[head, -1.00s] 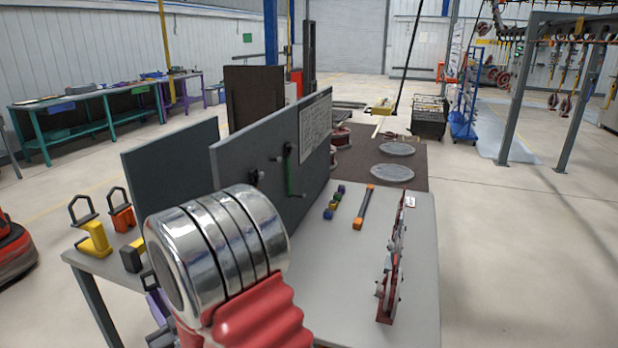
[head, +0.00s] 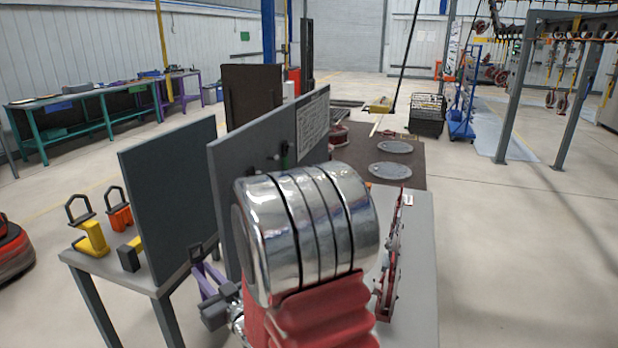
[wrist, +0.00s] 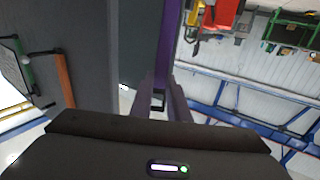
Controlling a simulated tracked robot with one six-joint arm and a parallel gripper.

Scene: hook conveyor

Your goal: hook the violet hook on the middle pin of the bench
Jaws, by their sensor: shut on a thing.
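The violet hook (head: 207,284) shows in the head view left of my arm, in front of the near panel's right edge. My gripper (head: 214,316) is shut on it. In the wrist view the violet hook (wrist: 166,45) runs up from between my gripper's fingers (wrist: 160,100). Its far end is out of that view. The upright grey board (head: 310,105) on the bench (head: 415,290) bears pins. A dark pin and part of a green hook (head: 284,154) show just above my arm. My arm hides the lower board, so I cannot tell which pin is the middle one.
A second dark panel (head: 170,190) stands left of the board. A red rack (head: 393,260) stands on the bench at right. Open floor lies to the right.

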